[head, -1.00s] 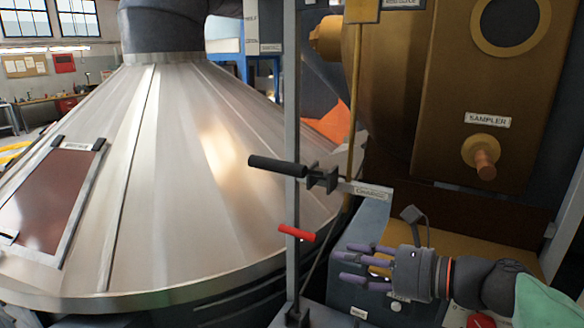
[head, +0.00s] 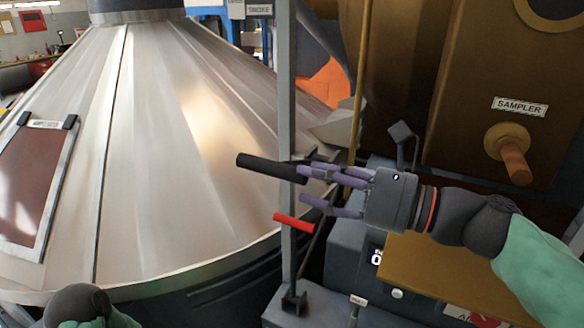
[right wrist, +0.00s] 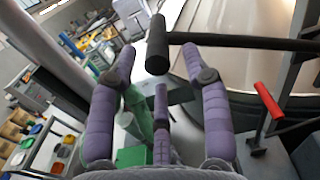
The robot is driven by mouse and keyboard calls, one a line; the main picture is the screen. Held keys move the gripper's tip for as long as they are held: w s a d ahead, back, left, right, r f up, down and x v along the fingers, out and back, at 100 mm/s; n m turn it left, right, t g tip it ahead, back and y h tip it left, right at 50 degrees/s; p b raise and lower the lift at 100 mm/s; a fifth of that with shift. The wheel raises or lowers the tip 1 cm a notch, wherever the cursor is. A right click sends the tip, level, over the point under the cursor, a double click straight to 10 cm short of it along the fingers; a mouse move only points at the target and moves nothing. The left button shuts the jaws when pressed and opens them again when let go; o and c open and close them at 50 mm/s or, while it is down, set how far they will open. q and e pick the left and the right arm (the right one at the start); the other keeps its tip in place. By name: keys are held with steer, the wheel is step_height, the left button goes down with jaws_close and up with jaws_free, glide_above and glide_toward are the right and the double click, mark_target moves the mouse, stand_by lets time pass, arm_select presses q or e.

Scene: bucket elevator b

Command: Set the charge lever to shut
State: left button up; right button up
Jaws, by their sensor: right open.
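My left gripper is not in view; only part of my left arm shows at the lower left.
A red lever (head: 293,222) sits just below on the same post and also shows in the right wrist view (right wrist: 268,100). A large metal cone (head: 170,150) fills the left. A brown housing with a SAMPLER label (head: 519,106) and knob stands at the right.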

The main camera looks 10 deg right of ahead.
mark_target(276, 170)
steer(key=shift+x, duration=2.25)
steer(key=shift+s, duration=0.15)
jaws_close()
